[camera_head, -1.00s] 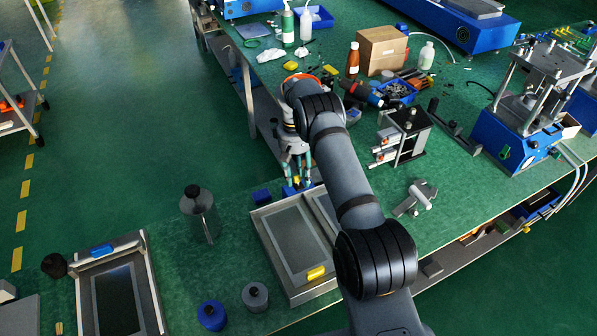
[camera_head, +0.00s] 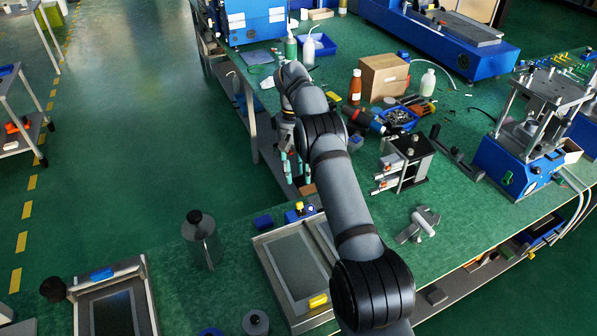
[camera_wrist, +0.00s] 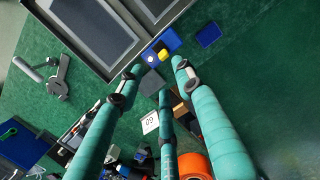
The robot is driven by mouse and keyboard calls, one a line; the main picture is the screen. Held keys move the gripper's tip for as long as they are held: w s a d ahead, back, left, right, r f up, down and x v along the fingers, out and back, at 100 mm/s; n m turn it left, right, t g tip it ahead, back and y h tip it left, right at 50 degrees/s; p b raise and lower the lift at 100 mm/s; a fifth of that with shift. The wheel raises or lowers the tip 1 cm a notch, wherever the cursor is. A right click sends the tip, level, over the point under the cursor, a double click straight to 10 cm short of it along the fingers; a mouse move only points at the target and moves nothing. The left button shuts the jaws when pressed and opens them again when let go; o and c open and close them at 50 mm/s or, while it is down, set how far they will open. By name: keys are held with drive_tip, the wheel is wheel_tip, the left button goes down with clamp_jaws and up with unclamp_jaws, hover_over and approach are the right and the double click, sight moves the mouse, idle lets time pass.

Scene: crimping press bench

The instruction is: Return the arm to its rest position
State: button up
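My gripper (camera_head: 291,172) hangs with its teal fingers pointing down near the left edge of the green bench, in the head view. In the wrist view my gripper (camera_wrist: 157,75) shows three teal fingers spread apart, with nothing clearly held. A small grey square (camera_wrist: 152,82) shows between the fingertips; I cannot tell how far below it lies. My grey arm stretches from the lower right up and back to the wrist. A blue block with a yellow and a white knob (camera_head: 300,211) sits on the bench just beyond the tray, below the fingertips in the picture.
A clamp fixture (camera_head: 405,160), a cardboard box (camera_head: 384,77) and a blue press (camera_head: 520,140) stand right of my arm. Open floor lies left of the bench.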

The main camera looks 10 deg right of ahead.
sight(301, 211)
idle(0.3)
drive_tip(key=f, duration=0.4)
drive_tip(key=s+f, duration=0.1)
drive_tip(key=f, duration=0.7)
drive_tip(key=shift+s+d, duration=0.1)
drive_tip(key=shift+s, duration=0.15)
wheel_tip(301, 211, up, 12)
drive_tip(key=w, duration=0.2)
drive_tip(key=f, duration=0.4)
drive_tip(key=s+f, duration=0.1)
drive_tip(key=f, duration=0.3)
drive_tip(key=s+f, duration=0.1)
drive_tip(key=f, duration=0.3)
drive_tip(key=shift+s+d+r+t+p, duration=0.1)
drive_tip(key=shift+s+r+t+p, duration=0.15)
drive_tip(key=shift+t+p, duration=0.3)
drive_tip(key=shift+s+f, duration=0.1)
drive_tip(key=shift+f, duration=0.05)
drive_tip(key=shift+f+t+y, duration=0.1)
drive_tip(key=shift+t+y, duration=0.2)
drive_tip(key=shift+t, duration=0.15)
